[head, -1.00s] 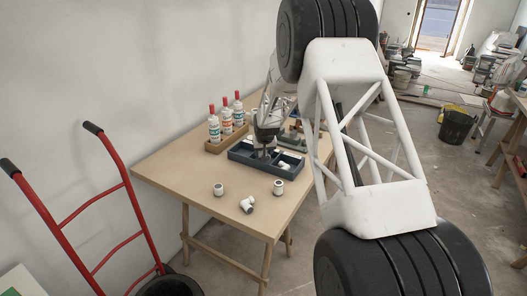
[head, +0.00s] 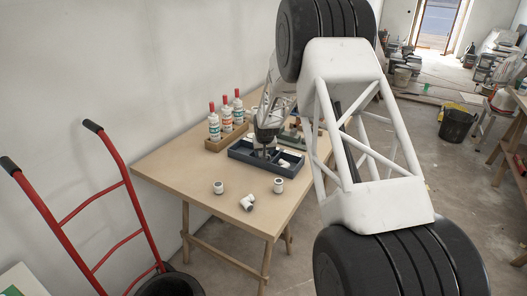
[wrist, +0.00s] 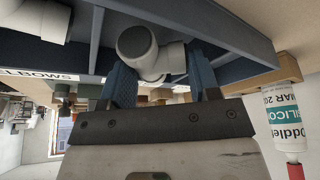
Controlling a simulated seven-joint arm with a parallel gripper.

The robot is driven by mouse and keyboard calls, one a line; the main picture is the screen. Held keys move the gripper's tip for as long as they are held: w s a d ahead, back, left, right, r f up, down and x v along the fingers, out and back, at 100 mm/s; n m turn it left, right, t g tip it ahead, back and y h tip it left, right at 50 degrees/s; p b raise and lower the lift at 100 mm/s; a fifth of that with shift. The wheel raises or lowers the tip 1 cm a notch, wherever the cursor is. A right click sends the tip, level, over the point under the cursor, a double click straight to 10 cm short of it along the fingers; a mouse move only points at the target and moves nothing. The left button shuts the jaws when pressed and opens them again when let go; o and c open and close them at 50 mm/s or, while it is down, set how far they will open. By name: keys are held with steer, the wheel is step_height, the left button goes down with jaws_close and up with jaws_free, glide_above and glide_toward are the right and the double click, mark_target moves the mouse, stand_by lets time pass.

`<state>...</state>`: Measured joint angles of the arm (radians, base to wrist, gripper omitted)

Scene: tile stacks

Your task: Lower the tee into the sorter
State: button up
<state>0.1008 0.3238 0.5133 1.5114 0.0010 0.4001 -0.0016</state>
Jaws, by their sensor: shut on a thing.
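The sorter (head: 237,155) is a dark blue-grey tray with compartments on the table. My gripper (head: 265,152) is over and partly within it in the head view. In the wrist view my gripper (wrist: 160,72) has its blue fingers shut on a white pipe tee (wrist: 176,58), whose dark round opening faces the camera. The tee is between the sorter's walls (wrist: 220,25) in that view; whether it touches the floor I cannot tell. An upside-down ELBOWS label shows at the left of the wrist view. The tee is hidden by the gripper in the head view.
White fittings stand on the table in front of the sorter: one left (head: 218,187), one middle (head: 247,204), one right (head: 278,185). A wooden caddy (head: 219,144) with red-tipped bottles (head: 226,120) stands behind left. The table's front left is clear.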

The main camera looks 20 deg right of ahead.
steer(key=shift+f, duration=0.6)
stand_by(0.6)
steer(key=o, duration=1)
steer(key=shift+v, duration=3.95)
steer(key=shift+r, duration=0.1)
